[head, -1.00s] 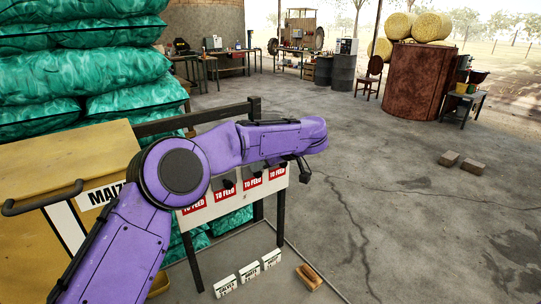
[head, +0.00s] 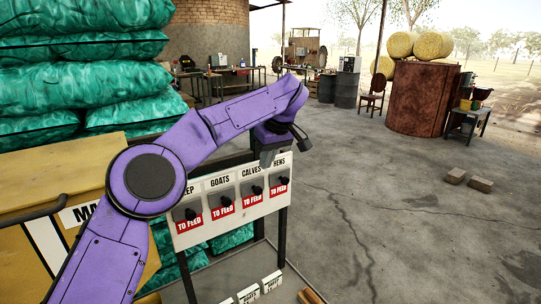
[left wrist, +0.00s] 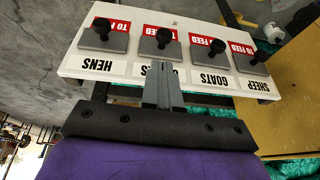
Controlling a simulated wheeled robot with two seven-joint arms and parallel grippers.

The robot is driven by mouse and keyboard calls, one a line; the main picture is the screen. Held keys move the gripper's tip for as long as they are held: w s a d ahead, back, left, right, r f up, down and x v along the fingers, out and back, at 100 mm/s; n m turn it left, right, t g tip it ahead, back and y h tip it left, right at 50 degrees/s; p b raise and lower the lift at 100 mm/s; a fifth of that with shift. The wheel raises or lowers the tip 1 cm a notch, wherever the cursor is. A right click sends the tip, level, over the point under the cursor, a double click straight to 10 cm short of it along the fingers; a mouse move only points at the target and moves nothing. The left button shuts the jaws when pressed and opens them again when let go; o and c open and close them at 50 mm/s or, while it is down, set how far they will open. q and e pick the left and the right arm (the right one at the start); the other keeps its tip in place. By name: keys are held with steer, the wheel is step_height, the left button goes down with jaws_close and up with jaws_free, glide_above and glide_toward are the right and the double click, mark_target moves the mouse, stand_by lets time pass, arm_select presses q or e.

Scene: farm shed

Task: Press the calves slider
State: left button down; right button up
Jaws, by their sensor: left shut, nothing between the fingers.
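The calves slider (head: 251,189) is a grey plate with a black knob on a white panel (head: 222,244). It sits under the CALVES label, between the goats slider (head: 222,197) and the hens slider (head: 279,180). A red TO FEED tag is below it. My left gripper (head: 268,157) points down near the panel's top edge, by the CALVES label. In the left wrist view the panel is upside down. There my left gripper (left wrist: 162,68) is shut and empty, just short of the calves slider (left wrist: 155,48), and covers most of its label. I cannot tell whether it touches the panel.
The sheep slider (head: 187,211) is at the panel's left end. A yellow maize bin (head: 50,178) and stacked green sacks (head: 80,65) stand at left. Small white labelled blocks (head: 271,281) lie below the panel. The concrete floor at right is mostly clear.

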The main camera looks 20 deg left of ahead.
mark_target(261, 179)
arm_select(q)
steer(key=x, duration=0.6)
steer(key=shift+s+d+f+b, duration=0.15)
steer(key=shift+s+f+b, duration=0.05)
steer(key=shift+f+b, duration=0.1)
steer(key=shift+s+f, duration=0.1)
steer(key=shift+f, duration=0.25)
step_height(261, 179, down, 6)
steer(key=shift+s+r+p, duration=0.1)
steer(key=shift+r+p, duration=0.1)
steer(key=shift+p, duration=0.45)
